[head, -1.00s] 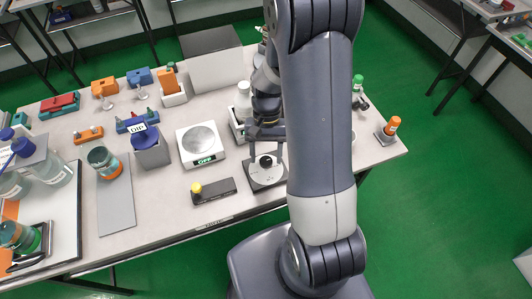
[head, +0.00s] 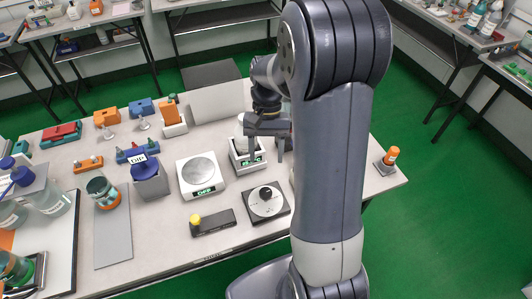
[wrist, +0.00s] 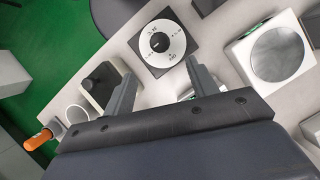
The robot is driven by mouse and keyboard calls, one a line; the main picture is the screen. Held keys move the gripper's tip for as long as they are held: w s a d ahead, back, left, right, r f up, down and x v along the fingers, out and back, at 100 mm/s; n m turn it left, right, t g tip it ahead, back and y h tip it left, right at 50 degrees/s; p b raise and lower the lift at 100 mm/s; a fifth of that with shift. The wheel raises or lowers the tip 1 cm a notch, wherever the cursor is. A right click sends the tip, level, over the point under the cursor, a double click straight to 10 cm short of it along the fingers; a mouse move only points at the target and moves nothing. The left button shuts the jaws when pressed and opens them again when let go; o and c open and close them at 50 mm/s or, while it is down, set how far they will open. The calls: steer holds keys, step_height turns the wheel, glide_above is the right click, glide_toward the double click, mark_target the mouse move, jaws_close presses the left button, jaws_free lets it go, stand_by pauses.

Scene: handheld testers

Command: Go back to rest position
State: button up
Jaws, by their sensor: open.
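My gripper (head: 266,151) is open and empty, raised above the table behind the dial device, in front of a white bottle in the head view. Its two fingers are spread apart in the wrist view (wrist: 163,88), with nothing between them. The dial device (head: 278,207), a round white dial with a black knob on a dark square base, sits near the table's front edge. It shows beyond the fingertips in the wrist view (wrist: 176,50), clear of them. My arm hides part of the table's right side.
A white scale (head: 201,174) reading OFF stands left of the dial. A dark bar with a yellow knob (head: 212,222) lies in front of it. An orange-capped item (head: 391,156) stands at the right table corner. Green floor (head: 440,220) is open at the right.

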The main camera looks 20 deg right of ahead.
mark_target(266, 191)
steer(key=shift+f, duration=0.1)
steer(key=x, duration=1)
steer(key=shift+s+a+f, duration=0.1)
steer(key=shift+s+f, duration=0.15)
steer(key=shift+f, duration=0.05)
steer(key=shift+w+r, duration=0.1)
